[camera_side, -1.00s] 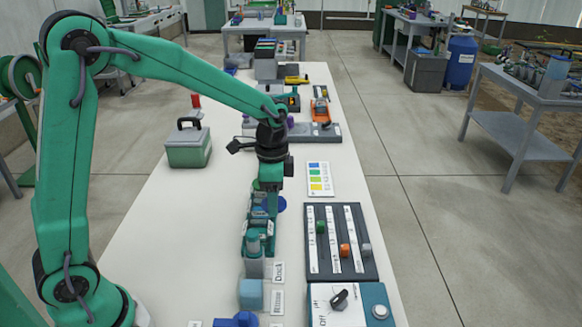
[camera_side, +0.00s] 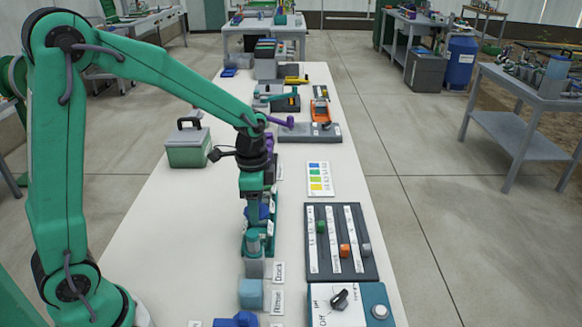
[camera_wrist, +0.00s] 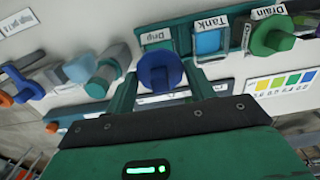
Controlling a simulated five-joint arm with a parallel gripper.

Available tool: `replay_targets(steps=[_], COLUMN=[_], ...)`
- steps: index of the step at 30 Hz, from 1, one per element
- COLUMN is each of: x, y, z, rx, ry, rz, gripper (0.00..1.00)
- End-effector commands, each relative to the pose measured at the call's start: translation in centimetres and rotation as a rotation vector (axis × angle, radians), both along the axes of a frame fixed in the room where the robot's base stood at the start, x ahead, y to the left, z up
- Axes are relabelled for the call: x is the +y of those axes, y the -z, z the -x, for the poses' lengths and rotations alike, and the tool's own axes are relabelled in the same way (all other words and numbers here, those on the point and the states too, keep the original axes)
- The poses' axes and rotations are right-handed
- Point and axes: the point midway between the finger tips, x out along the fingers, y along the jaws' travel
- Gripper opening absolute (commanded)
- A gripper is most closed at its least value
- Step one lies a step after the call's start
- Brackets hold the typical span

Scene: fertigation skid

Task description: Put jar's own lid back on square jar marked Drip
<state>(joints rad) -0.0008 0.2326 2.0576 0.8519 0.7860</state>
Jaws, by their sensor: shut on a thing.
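My gripper (camera_side: 254,213) points down over the near part of a row of jars on the table. In the wrist view its two green fingers (camera_wrist: 160,74) are shut on a blue round lid (camera_wrist: 159,66) with a knob. The label "Drip" (camera_wrist: 158,36) shows just beyond the lid. The jar at that label is mostly hidden behind the lid and fingers, so I cannot tell whether the lid touches it. Beside it, to the right, is the light-blue square place marked Tank (camera_wrist: 208,42). Further right is a green round lid with a knob (camera_wrist: 271,37), by the label "Drain".
A grey cylinder with a teal top (camera_side: 254,255), a light-blue block (camera_side: 251,294) and a blue piece (camera_side: 236,320) stand nearer the camera. A slider panel (camera_side: 342,243) lies right of the row. A green carry box (camera_side: 188,148) stands left; the table between is clear.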

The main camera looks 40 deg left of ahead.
Motion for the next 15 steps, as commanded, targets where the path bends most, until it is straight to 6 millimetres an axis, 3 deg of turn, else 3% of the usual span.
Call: replay_targets(steps=[15], x=[0.0], y=[3.2], z=[0.0], rx=[0.001], ry=[0.0], rz=[0.0], gripper=[0.32])
